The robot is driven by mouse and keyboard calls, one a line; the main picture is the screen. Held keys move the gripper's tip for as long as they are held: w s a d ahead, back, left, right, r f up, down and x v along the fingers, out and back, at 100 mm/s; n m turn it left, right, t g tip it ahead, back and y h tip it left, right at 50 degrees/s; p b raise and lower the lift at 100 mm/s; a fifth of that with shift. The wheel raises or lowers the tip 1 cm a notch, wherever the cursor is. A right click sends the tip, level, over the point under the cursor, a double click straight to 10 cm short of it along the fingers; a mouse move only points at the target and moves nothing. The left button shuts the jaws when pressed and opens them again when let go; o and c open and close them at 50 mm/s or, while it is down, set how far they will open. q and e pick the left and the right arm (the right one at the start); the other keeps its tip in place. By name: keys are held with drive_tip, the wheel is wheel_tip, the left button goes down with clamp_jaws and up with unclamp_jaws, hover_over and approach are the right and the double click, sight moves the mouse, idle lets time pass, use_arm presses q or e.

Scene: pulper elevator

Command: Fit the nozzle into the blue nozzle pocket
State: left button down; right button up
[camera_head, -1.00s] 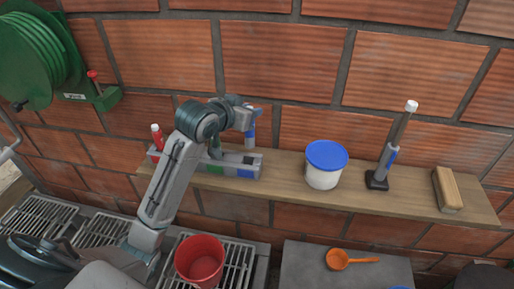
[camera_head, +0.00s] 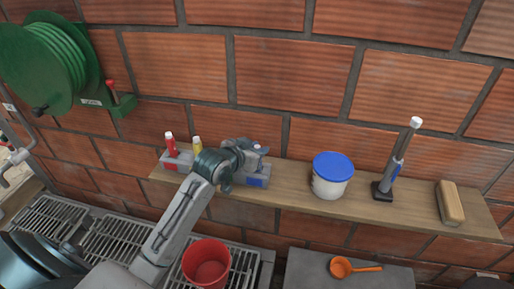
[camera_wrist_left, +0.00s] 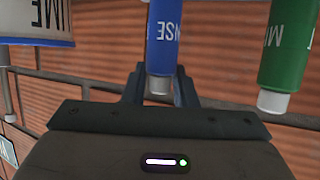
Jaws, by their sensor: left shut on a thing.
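The blue nozzle (camera_wrist_left: 163,40) with its pale tip sits between the fingers of my left gripper (camera_wrist_left: 160,88) in the left wrist view. In the head view my left gripper (camera_head: 250,158) is at the right end of the grey nozzle rack (camera_head: 180,163), just above the pocket with the blue label (camera_head: 257,182). The gripper is shut on the blue nozzle. The gripper hides most of the nozzle and the pocket mouth, so I cannot tell how deep the nozzle is. My right gripper is out of view.
A red nozzle (camera_head: 171,144) and a yellow nozzle (camera_head: 197,145) stand in the rack; a green nozzle (camera_wrist_left: 285,55) stands beside the blue one. A white tub with a blue lid (camera_head: 332,177) is right of the rack on the wooden shelf (camera_head: 410,212).

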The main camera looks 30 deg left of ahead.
use_arm(q)
drive_tip(key=c, duration=1.2)
unclamp_jaws()
drive_tip(key=shift+o, duration=0.2)
drive_tip(key=shift+s, duration=0.1)
drive_tip(key=shift+r, duration=0.1)
drive_tip(key=shift+s+a, duration=0.1)
drive_tip(key=shift+s, duration=0.3)
drive_tip(key=b+v, duration=0.3)
drive_tip(key=v, duration=0.8)
drive_tip(key=shift+s, duration=0.15)
